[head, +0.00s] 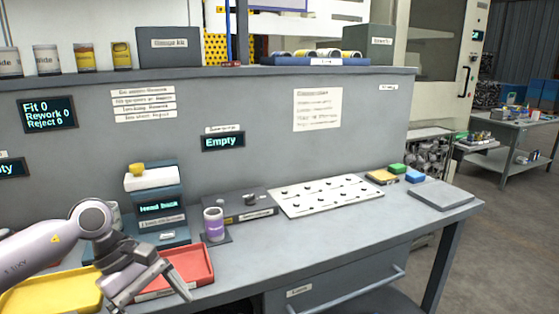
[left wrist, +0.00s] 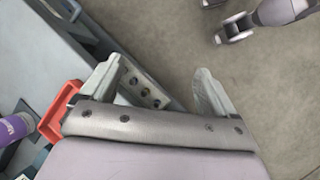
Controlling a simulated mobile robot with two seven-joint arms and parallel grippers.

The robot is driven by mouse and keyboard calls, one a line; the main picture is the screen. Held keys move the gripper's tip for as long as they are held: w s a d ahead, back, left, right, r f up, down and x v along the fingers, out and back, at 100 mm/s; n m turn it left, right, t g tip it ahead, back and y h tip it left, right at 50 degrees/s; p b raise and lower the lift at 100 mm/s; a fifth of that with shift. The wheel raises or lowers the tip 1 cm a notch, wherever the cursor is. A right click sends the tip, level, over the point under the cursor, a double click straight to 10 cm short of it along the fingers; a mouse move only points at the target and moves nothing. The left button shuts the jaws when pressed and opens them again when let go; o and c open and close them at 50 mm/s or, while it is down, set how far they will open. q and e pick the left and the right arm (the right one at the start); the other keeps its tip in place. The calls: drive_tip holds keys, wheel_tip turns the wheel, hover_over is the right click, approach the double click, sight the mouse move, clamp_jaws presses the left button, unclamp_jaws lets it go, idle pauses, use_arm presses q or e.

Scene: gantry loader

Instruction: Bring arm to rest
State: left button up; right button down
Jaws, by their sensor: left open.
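My left arm comes in from the left in the head view, and its gripper (head: 152,296) is above the bench's front edge, by the red tray (head: 188,268). In the left wrist view the two fingers of my left gripper (left wrist: 158,80) stand wide apart with nothing between them. The bench edge and floor show beyond them. A grey arm end that looks like my right gripper (left wrist: 235,28) shows at the top right of the left wrist view; its jaws are too unclear to read.
A yellow tray (head: 50,293) lies at the front left. A purple-labelled container (head: 214,225) stands behind the red tray, near a scale-like device (head: 155,205). A white peg board (head: 325,195) and a grey plate (head: 441,195) lie farther right. The front middle of the bench (head: 320,248) is clear.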

use_arm(q)
drive_tip(key=s+d+r+n+t+h+p, duration=0.1)
drive_tip(key=s+d+r+n+t+h, duration=0.15)
drive_tip(key=d+n+h, duration=0.55)
drive_tip(key=s+d+r+n+t+h, duration=0.1)
drive_tip(key=d+n+t+h, duration=0.2)
drive_tip(key=d+n+h, duration=0.5)
drive_tip(key=w+a+f+n+t+y+p, duration=0.1)
drive_tip(key=a+f+n+t+y, duration=0.35)
drive_tip(key=n, duration=0.95)
drive_tip(key=a+f+n+t+y, duration=0.1)
drive_tip(key=f+n+t+y, duration=0.55)
drive_tip(key=n, duration=0.65)
drive_tip(key=s+a+f+n+g+y, duration=0.2)
drive_tip(key=s+a+f+n+y, duration=0.1)
drive_tip(key=s+f+n, duration=0.3)
drive_tip(key=s+a+f+n+g+y, duration=0.3)
drive_tip(key=s+f+n+y, duration=0.2)
drive_tip(key=f+n, duration=0.3)
drive_tip(key=shift+s+a+f+n+y+p, duration=0.35)
drive_tip(key=shift+s+f+n, duration=0.1)
drive_tip(key=shift+s, duration=0.45)
